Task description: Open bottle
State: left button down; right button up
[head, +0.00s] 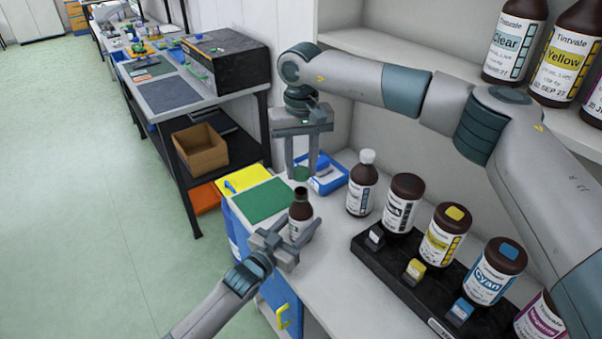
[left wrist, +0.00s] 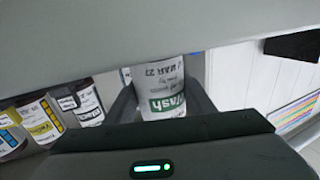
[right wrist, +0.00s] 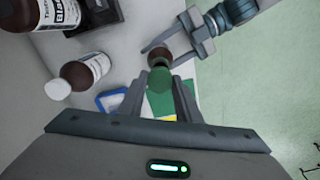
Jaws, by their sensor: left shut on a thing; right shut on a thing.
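A brown bottle (head: 300,211) with a white label stands upright at the counter's left end, its dark neck bare. Its green "Wash" label shows in the left wrist view (left wrist: 164,103). My left gripper (head: 299,234) is shut around the bottle's body. My right gripper (head: 302,167) points down above the bottle, shut on a green cap (right wrist: 160,80). In the head view the cap (head: 301,174) is a little above the neck, apart from it. In the right wrist view the bottle's top (right wrist: 160,56) shows just beyond the cap.
A white-capped brown bottle (head: 362,186) stands right of the held one. A black rack (head: 388,262) holds several ink bottles, including Yellow (head: 441,240) and Cyan (head: 489,281). A green mat (head: 262,200) and blue tray (head: 337,184) lie behind. More bottles stand on a shelf.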

jog(key=shift+r, duration=0.35)
pick_arm(q)
jog(key=c, duration=0.7)
grip_release()
jog(key=shift+c, duration=0.2)
jog(key=shift+a, duration=0.1)
jog(key=b+v, duration=0.1)
jog(key=v, duration=0.9)
jog(key=shift+s+f+b, duration=0.15)
jog(key=shift+s+b, duration=0.05)
jog(key=shift+b, duration=0.2)
pick_arm(e)
jog(key=shift+f, duration=0.95)
pick_arm(q)
jog(key=shift+v, duration=0.8)
jog(key=shift+w, duration=0.1)
